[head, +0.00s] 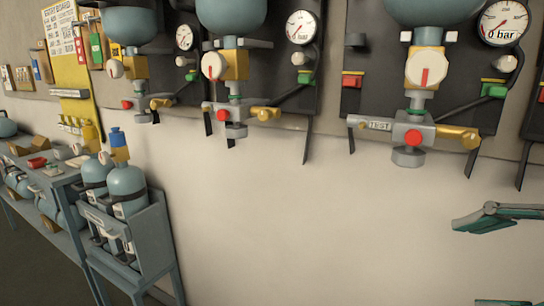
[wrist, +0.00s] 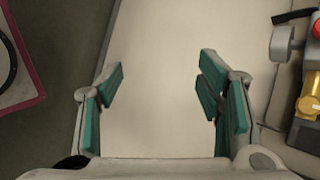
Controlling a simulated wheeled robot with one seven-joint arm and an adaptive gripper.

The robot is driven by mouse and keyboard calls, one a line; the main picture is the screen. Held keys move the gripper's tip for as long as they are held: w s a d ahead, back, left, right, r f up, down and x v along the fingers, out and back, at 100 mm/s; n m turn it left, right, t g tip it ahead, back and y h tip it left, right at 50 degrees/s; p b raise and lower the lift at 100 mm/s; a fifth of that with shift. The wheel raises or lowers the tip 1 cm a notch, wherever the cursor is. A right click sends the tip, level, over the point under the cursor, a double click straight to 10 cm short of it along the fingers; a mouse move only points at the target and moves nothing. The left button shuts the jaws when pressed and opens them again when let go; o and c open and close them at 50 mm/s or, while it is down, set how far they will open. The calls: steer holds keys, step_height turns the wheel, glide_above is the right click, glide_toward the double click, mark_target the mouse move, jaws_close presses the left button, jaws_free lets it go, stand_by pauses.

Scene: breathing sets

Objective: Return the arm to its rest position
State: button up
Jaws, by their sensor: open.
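My gripper (head: 485,262) shows at the right edge of the head view, with one teal-padded finger above and part of another at the bottom. In the wrist view my gripper (wrist: 162,95) has its two teal-padded fingers wide apart, with nothing between them. Behind the gap is only a plain pale surface. In the head view the gripper is below and to the right of the nearest wall set (head: 414,135) and apart from it. The rest of my arm is out of the head view.
Breathing sets with gauges (head: 503,22) hang along the wall, with black straps hanging below. A rack (head: 150,240) of blue cylinders and a cluttered bench (head: 62,180) stand at left. In the wrist view, a brass-knobbed fitting (wrist: 308,108) is at right and a pink-edged item (wrist: 38,92) at left.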

steer(key=s+a+f+n+g+h, duration=0.1)
steer(key=s+a+f+n+g, duration=0.3)
steer(key=n, duration=0.6)
steer(key=s+a+f+n+g+h, duration=0.1)
steer(key=s+a+f+n+g, duration=0.15)
steer(key=f+n, duration=0.55)
step_height(320, 180, up, 18)
steer(key=n+t+p, duration=0.1)
steer(key=t+p, duration=0.1)
steer(key=p, duration=1.3)
steer(key=shift+s+d, duration=0.2)
steer(key=shift+d, duration=0.2)
